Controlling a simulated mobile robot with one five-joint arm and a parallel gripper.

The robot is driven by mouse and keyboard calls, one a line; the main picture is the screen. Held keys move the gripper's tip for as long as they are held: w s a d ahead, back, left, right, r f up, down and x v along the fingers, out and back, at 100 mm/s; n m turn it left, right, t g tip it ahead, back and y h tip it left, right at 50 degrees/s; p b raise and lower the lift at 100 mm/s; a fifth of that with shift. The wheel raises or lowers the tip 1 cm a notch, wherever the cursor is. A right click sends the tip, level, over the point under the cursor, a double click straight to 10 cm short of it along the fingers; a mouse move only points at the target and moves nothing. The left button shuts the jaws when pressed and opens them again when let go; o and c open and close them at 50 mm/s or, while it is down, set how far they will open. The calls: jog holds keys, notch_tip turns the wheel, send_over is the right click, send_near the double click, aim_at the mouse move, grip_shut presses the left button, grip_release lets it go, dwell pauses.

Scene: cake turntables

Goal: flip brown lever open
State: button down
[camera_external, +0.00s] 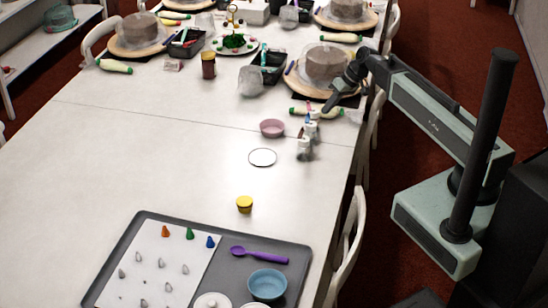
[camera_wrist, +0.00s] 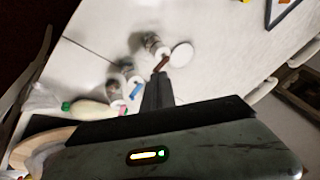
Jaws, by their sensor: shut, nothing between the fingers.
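The brown lever (camera_wrist: 161,64) shows in the wrist view as a small dark reddish-brown bar just beyond my fingertips. It sits beside a small grey-and-white device (camera_wrist: 152,42), which also shows in the external view (camera_external: 304,149). Whether the lever is open or touched by my fingers I cannot tell. My gripper (camera_wrist: 158,77) is shut and empty, pointing at the lever. In the external view my gripper (camera_external: 328,108) reaches in from the right over the table, above and right of the devices. A second device with a blue lever (camera_wrist: 135,91) stands nearer to me.
A pink bowl (camera_external: 272,128) and a white disc (camera_external: 262,157) lie left of the devices. A green-capped bottle (camera_external: 316,112) lies close by my gripper. A cake turntable (camera_external: 304,82) stands behind.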

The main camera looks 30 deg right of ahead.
aim_at(301, 132)
jog(key=w+d+f+m+t+b, duration=0.1)
jog(key=w+d+f+b, duration=0.15)
jog(key=d, duration=0.45)
jog(key=shift+y, duration=0.3)
jog(key=b+x, duration=0.2)
jog(key=x, duration=0.1)
jog(key=b+x, duration=0.5)
jog(key=x, duration=0.2)
jog(key=shift+w, duration=0.3)
jog(key=a, duration=0.4)
jog(key=shift+w+a+r, duration=0.1)
jog(key=shift+a+r, duration=0.05)
jog(key=shift+a, duration=0.15)
jog(key=shift+w, duration=0.1)
jog(key=shift+w+a+n, duration=0.5)
jog(key=shift+w+a, duration=0.1)
jog(key=shift+a, duration=0.15)
